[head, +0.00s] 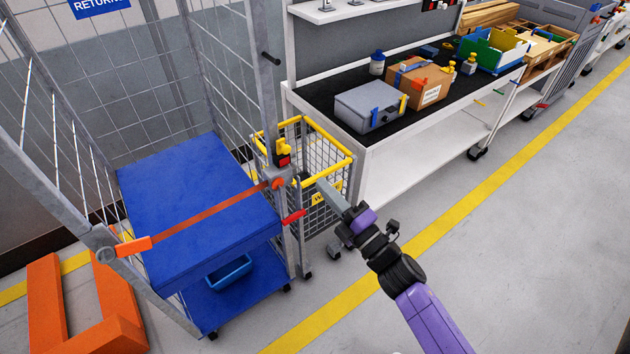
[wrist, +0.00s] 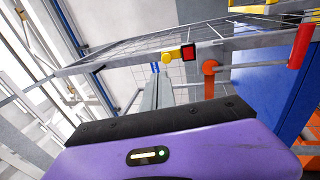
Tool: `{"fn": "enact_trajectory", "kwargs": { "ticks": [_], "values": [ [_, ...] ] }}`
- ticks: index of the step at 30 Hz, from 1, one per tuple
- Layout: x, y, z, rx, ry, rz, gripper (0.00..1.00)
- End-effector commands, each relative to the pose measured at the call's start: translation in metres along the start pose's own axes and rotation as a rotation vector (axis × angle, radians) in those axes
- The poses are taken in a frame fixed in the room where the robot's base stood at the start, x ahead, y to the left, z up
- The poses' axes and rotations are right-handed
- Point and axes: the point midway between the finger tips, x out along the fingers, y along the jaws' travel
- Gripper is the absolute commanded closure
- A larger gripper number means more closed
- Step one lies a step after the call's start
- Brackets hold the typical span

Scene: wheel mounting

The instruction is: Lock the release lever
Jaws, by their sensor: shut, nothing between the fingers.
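A red lever (head: 293,216) sticks out from the near corner post of the blue-shelved cage trolley. It also shows at the upper right of the wrist view (wrist: 300,46). Higher on the post is a yellow latch with a red block (head: 283,157); in the wrist view this yellow-and-red latch (wrist: 182,53) lies just beyond my fingertips. Which of these parts is the release lever is not labelled. My gripper (head: 319,182) is shut and empty, to the right of the post, apart from the red lever. Contact with the latch cannot be judged.
A yellow-rimmed wire basket (head: 338,160) stands beside the post, close to my gripper. A white workbench (head: 385,150) is behind. The floor at right is clear. An orange frame (head: 45,300) lies front left.

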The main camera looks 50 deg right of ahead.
Motion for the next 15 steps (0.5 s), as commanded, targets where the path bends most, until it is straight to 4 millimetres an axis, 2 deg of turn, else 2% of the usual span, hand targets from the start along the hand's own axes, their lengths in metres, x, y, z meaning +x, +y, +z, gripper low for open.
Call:
{"fn": "enact_trajectory", "kwargs": {
  "ticks": [1,6,15],
  "values": [
    [-0.009,-0.002,0.000,-0.001,0.000,-0.002,1.00],
    [-0.023,0.002,0.000,0.000,0.000,0.000,1.00],
    [-0.027,0.004,0.000,0.000,0.001,0.001,1.00]
  ]
}}
